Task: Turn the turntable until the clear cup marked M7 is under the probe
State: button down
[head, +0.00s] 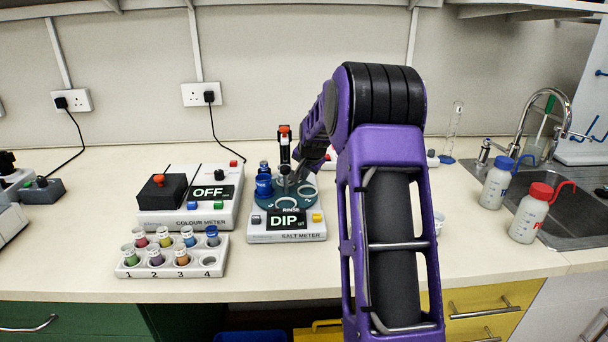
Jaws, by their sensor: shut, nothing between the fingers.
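A blue cup (264,186) is at the turntable's left. Clear cups seem to be on it too, but they are too small to tell apart, and no M7 mark is readable. A dark upright with an orange-red top (284,132) rises behind the turntable; the probe tip cannot be made out. My gripper (289,178) is shut and empty, low over the turntable; contact cannot be told.
The colour meter (228,212), reading "OFF", stands left of the salt meter. A white numbered rack (160,270) with several coloured vials is in front of it. Blue-capped (497,186) and red-capped (530,222) bottles stand by the sink (575,215). The front bench strip is bare.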

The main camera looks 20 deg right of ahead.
jog(key=p+v, duration=0.1)
jog(key=v, duration=1.6)
jog(key=shift+r, duration=0.15)
jog(key=shift+s+a, duration=0.1)
jog(key=shift+s, duration=0.1)
